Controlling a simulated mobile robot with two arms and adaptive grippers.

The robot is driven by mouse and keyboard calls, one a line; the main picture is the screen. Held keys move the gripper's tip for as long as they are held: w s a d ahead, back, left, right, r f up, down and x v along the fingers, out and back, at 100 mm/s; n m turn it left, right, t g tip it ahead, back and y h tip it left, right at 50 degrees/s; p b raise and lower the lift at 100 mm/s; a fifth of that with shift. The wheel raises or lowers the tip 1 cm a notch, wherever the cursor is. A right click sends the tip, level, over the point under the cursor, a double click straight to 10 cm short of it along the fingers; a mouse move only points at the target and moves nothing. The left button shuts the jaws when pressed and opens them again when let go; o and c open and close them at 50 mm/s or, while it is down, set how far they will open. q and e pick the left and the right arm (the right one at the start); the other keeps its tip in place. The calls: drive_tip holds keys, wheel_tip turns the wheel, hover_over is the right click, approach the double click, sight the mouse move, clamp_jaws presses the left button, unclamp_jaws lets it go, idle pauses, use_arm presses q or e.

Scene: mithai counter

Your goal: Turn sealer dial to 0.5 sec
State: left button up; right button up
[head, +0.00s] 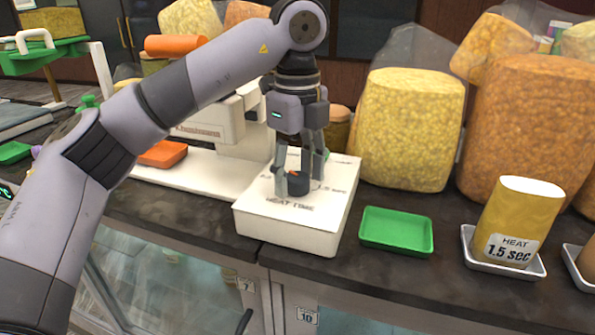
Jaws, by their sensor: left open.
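The sealer dial (297,184) is a small dark knob with an orange mark, on top of a white box (285,236) printed "HEAT TIME". A "1.5 sec" label shows at the right of the dial; the label on its left is mostly hidden by my gripper. My left gripper (298,188) points straight down over the dial, its fingers open and spread around the knob. I cannot tell whether the fingers touch it. The exact dial setting is hard to read. My right gripper is not in view.
A green tray (396,230) lies right of the box. A yellow pouch labelled "HEAT 1.5 sec" (520,215) stands on a white tray (489,264). Large yellow (410,125) and orange (530,130) snack bags stand behind. A white machine (205,170) with an orange tray (162,154) is at left.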

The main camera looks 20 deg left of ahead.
sight(297, 176)
use_arm(q)
wheel_tip(297, 176, up, 12)
idle(0.6)
idle(0.4)
